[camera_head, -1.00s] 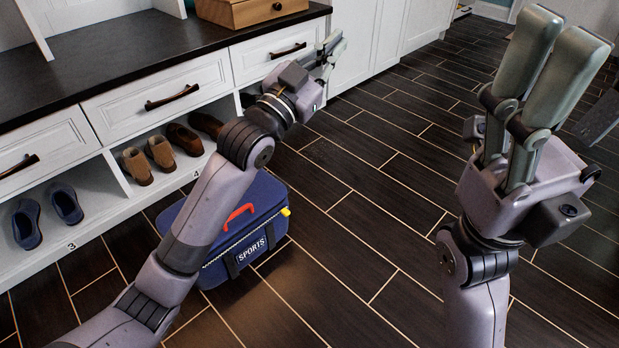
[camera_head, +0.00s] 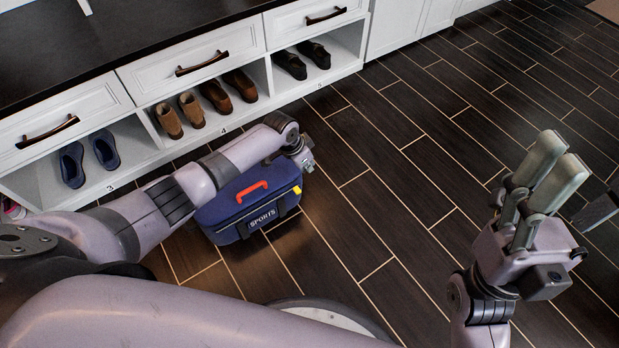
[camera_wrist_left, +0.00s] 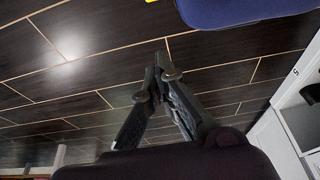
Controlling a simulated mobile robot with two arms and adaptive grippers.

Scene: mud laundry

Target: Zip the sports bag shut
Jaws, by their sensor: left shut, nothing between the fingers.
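The blue sports bag (camera_head: 222,210), with a red handle (camera_head: 252,190) and a "SPORTS" label, lies on the dark floor in front of the shoe bench. A small yellow tab (camera_head: 297,190), apparently the zipper pull, shows at its right end. My left gripper (camera_head: 305,160) is past the bag's far right corner. In the left wrist view its fingers (camera_wrist_left: 160,68) meet, shut and empty, apart from the bag (camera_wrist_left: 245,8). My right gripper (camera_head: 561,155) is raised at the right, open and empty.
The white bench (camera_head: 349,56) with drawers and shoe cubbies runs along the left and back, close to my left arm. Blue shoes (camera_head: 88,158), tan shoes (camera_head: 180,113) and dark shoes (camera_head: 302,58) stand in it. The tiled floor right of the bag is clear.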

